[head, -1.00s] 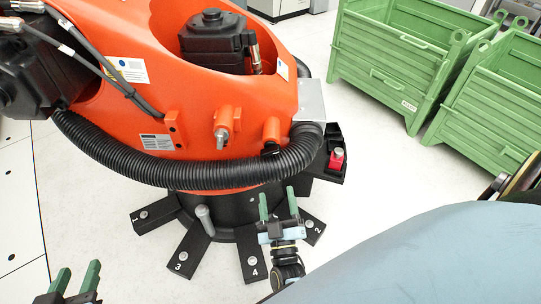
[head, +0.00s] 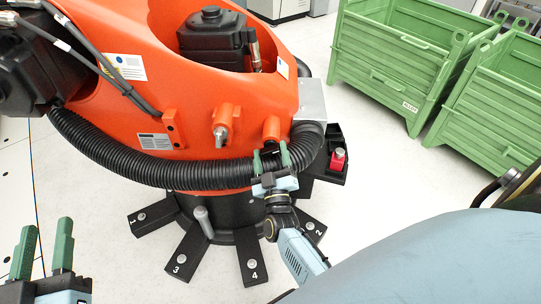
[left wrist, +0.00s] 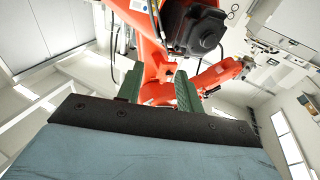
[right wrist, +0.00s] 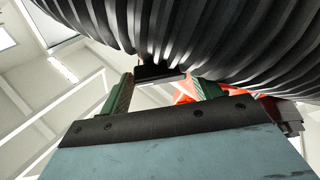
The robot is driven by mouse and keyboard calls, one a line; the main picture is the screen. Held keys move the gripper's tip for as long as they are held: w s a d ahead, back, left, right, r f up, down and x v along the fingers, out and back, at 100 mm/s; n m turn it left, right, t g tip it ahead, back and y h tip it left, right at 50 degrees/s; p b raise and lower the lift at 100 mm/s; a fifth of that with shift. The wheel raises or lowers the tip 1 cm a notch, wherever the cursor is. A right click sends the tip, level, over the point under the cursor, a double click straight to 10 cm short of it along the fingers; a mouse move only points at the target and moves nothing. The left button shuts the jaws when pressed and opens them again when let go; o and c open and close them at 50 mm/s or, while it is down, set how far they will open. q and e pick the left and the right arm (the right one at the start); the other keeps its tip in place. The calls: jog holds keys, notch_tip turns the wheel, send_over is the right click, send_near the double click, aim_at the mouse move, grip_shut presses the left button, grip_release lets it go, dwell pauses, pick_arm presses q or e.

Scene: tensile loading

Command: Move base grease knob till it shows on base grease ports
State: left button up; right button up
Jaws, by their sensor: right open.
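An orange robot (head: 215,95) stands on a black base with numbered feet. Two stubs stick out of its orange side: one with a metal tip (head: 222,130), one plain orange (head: 272,127). I cannot tell for certain which part is the base grease knob. My right gripper (head: 271,159) is open just below the plain stub, in front of the black hose (head: 160,174). In the right wrist view, a small black block (right wrist: 158,73) shows between and beyond the open fingers (right wrist: 162,92), close under the hose. My left gripper (head: 44,246) is open and empty, at lower left.
A grey upright pin (head: 203,217) stands on the base. A red-topped part (head: 338,158) sits in a black holder right of my right gripper. Green crates (head: 400,65) stand at the back right. The ribbed hose crosses close to my right fingers. Pale floor lies around.

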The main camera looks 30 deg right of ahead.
jog(key=c, duration=0.7)
jog(key=shift+m+h, duration=0.3)
jog(key=shift+m, duration=0.2)
jog(key=shift+m+g+h, duration=0.3)
jog(key=shift+m+h, duration=0.3)
jog(key=shift+m, duration=0.4)
pick_arm(q)
jog(key=shift+s+d+r+t+h, duration=0.1)
jog(key=shift+r+t+h, duration=0.25)
jog(key=shift+r, duration=0.35)
pick_arm(e)
jog(key=o, duration=0.7)
jog(key=shift+s+a, duration=0.1)
